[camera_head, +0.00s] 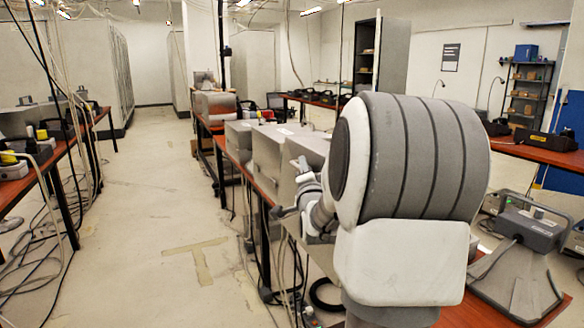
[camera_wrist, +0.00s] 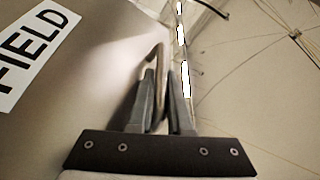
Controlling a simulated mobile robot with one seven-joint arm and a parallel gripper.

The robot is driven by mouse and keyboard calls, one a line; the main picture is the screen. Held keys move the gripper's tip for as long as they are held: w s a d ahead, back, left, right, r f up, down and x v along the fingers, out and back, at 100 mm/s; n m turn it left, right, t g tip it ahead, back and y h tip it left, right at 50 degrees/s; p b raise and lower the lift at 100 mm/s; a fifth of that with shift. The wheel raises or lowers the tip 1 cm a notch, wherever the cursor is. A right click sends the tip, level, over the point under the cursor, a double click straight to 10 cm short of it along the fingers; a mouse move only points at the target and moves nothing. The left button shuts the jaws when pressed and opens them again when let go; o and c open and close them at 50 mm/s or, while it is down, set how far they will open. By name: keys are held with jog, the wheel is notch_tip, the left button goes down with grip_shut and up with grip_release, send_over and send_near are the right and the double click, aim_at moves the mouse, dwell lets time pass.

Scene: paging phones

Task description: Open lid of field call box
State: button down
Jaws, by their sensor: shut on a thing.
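In the wrist view, the field call box (camera_wrist: 75,105) fills the left side as a plain tan-grey face. A white label (camera_wrist: 36,50) with black letters reading "FIELD" is on it. My gripper (camera_wrist: 167,80) is shut on a thin tan handle or lip (camera_wrist: 158,58) at the right edge of this face. The exact contact between the fingers is hard to make out. In the head view, my arm hides most of the near grey box (camera_head: 303,182) on the bench. I cannot tell there how far the lid stands open.
More grey boxes (camera_head: 240,137) stand along the red-topped bench beyond my arm. A grey desk unit (camera_head: 530,222) stands at the right. Cables (camera_head: 60,270) lie on the floor at the left. The aisle floor (camera_head: 150,200) in the middle is clear.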

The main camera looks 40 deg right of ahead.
jog(key=d+r+m+p, duration=0.1)
jog(key=d, duration=0.1)
jog(key=s+d+r+m+g+p, duration=0.1)
jog(key=d+p, duration=0.1)
jog(key=d+r+m+p, duration=0.1)
jog(key=d+p, duration=0.1)
jog(key=d, duration=0.1)
jog(key=shift+s+r, duration=0.15)
jog(key=shift+s, duration=0.15)
jog(key=d+m+p, duration=0.1)
jog(key=d+p, duration=0.1)
jog(key=s+d+m+p, duration=0.1)
jog(key=d+p, duration=0.1)
jog(key=d+g+p, duration=0.1)
jog(key=d+p, duration=0.1)
jog(key=d, duration=0.1)
jog(key=shift+s+d+m+y+p, duration=0.1)
jog(key=shift+s+m+y+p, duration=0.2)
jog(key=shift+s+m+p, duration=0.1)
jog(key=shift+s+d+f+m+p, duration=0.15)
jog(key=shift+d+f+m+p, duration=0.3)
jog(key=shift+d+p, duration=0.35)
jog(key=c, duration=1)
grip_release()
jog(key=shift+o, duration=0.7)
jog(key=shift+f, duration=0.2)
